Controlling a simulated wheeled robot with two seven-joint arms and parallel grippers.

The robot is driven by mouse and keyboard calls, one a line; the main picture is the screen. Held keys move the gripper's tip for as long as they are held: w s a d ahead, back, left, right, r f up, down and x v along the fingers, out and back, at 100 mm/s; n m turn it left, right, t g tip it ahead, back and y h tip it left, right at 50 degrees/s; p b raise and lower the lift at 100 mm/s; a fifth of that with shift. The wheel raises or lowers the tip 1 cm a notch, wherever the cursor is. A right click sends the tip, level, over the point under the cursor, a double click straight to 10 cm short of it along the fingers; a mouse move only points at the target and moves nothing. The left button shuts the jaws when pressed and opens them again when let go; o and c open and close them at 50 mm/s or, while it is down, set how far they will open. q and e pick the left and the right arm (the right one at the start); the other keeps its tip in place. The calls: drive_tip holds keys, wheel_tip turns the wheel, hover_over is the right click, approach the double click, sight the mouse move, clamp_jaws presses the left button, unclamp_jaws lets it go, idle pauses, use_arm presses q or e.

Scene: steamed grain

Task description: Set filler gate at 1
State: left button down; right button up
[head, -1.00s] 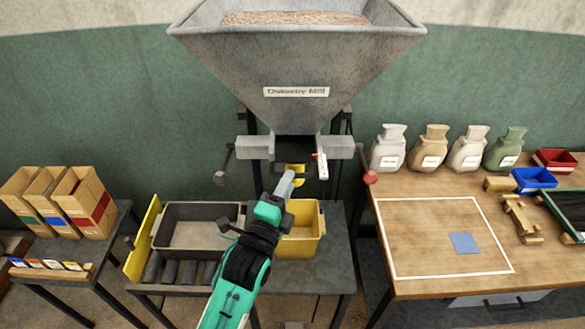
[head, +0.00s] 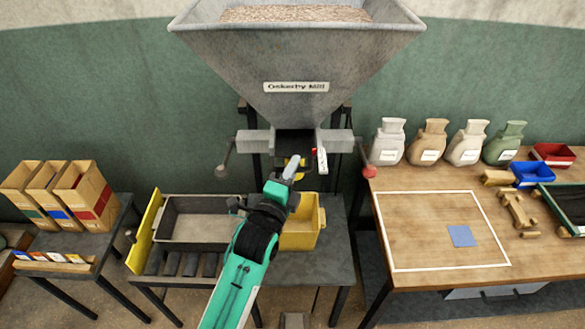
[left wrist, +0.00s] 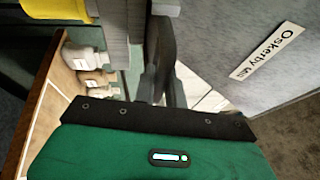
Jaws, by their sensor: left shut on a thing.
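The grey hopper (head: 296,65) labelled Oskerby Mill hangs at the centre, with grain in its top. Below its spout is the gate area with a small yellow part (head: 302,172) and a white scale plate with a red mark (head: 321,160). My left gripper (head: 291,170) is up at the spout, in front of the yellow part. In the left wrist view its dark fingers (left wrist: 165,75) are close together beside the hopper wall. The thing between the fingertips is mostly hidden, and I cannot read the gate's setting. My right gripper is not in view.
A wooden table (head: 430,230) with several sacks is right; paper bags (head: 85,190) stand left.

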use_arm(q)
drive_tip(key=shift+s+p, duration=0.4)
drive_tip(key=shift+s, duration=0.7)
drive_tip(key=c, duration=1.5)
unclamp_jaws()
drive_tip(key=shift+w+f, duration=0.1)
drive_tip(key=shift+w, duration=0.05)
drive_tip(key=shift+o, duration=0.2)
drive_tip(key=b+v, duration=0.4)
drive_tip(key=v, duration=1)
drive_tip(key=shift+b, duration=0.3)
